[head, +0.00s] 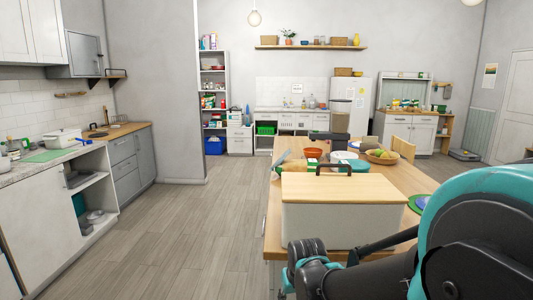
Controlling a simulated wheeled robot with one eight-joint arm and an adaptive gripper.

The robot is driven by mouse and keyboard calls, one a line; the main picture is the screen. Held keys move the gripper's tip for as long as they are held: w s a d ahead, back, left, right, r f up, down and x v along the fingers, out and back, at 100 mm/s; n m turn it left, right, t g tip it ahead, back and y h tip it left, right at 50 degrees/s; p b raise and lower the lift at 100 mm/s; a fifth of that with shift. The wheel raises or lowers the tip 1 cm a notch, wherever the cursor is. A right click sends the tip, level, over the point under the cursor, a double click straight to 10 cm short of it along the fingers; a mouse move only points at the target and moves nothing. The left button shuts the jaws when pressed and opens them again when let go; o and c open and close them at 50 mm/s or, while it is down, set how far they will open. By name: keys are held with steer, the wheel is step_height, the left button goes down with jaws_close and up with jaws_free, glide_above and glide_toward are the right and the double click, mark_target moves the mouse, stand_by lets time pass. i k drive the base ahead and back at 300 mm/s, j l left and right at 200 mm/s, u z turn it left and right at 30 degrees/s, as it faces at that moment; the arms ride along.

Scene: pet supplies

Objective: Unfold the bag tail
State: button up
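I cannot make out a bag or a bag tail in the head view. Small items stand on the wooden table (277,222), but they are too small or too covered to tell whether one is a bag. My dark grey and teal arm fills the lower right and covers part of the table. I cannot make out the fingers of my gripper.
A large white box (335,222) with a wooden lid stands at the table's near end. A fruit bowl (381,157) and a red-orange bowl (313,153) stand behind it. A counter with a white pot (63,138) lines the left. The floor (190,235) between is clear.

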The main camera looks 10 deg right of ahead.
mark_target(282, 158)
steer(key=i+j, duration=0.15)
steer(key=j, duration=0.35)
steer(key=i+j+z, duration=0.1)
steer(key=j, duration=0.4)
steer(key=i+j, duration=0.15)
steer(key=j, duration=0.35)
steer(key=i+j+z, duration=0.1)
steer(key=j, duration=0.45)
steer(key=i+j, duration=0.15)
steer(key=j, duration=0.35)
steer(key=i+j+z, duration=0.3)
steer(key=i+j, duration=0.6)
steer(key=j, duration=0.15)
